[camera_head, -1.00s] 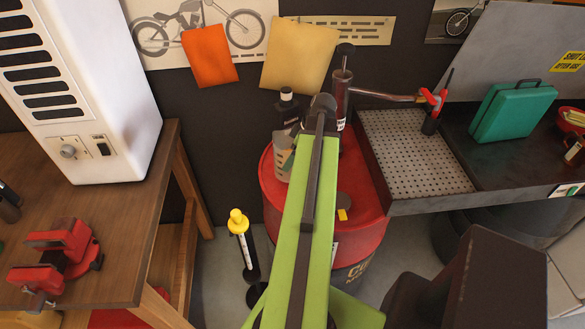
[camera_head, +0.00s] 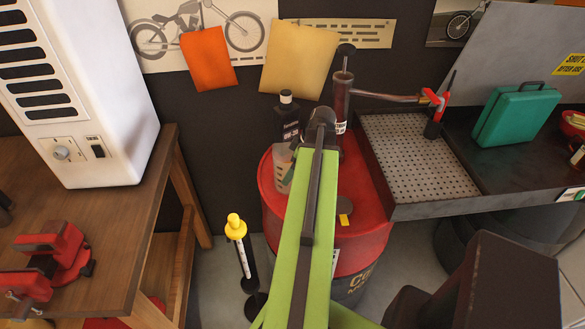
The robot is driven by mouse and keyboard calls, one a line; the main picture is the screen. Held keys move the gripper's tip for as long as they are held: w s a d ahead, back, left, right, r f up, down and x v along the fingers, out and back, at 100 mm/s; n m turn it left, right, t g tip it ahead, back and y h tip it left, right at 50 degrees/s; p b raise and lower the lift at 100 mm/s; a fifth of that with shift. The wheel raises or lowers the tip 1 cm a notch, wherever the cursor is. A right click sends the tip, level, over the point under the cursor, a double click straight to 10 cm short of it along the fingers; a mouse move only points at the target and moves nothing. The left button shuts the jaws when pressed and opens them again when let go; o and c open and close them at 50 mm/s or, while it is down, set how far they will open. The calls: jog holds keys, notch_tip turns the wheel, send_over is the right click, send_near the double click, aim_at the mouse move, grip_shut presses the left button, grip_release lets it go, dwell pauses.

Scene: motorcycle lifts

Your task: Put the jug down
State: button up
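The jug (camera_head: 282,172) is a pale, translucent measuring jug. It appears upright over the left part of the red drum's top (camera_head: 355,182), in front of a dark bottle (camera_head: 289,122). I cannot tell whether its base touches the drum. My green arm reaches up the picture to a dark wrist just right of the jug. My gripper (camera_head: 299,156) is mostly hidden behind the arm's end, beside the jug's right side. Its fingers, and any grip on the jug, cannot be made out.
A dark cylinder with a pump spout (camera_head: 342,100) stands behind my wrist. A perforated tray (camera_head: 415,155) and green case (camera_head: 515,113) are at right. A wooden bench with a red vise (camera_head: 55,262) is at left. A yellow-topped tube (camera_head: 240,240) stands left of the drum.

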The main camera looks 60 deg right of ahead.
jog(key=p+v, duration=1.1)
jog(key=v, duration=0.1)
jog(key=shift+s+r, duration=0.1)
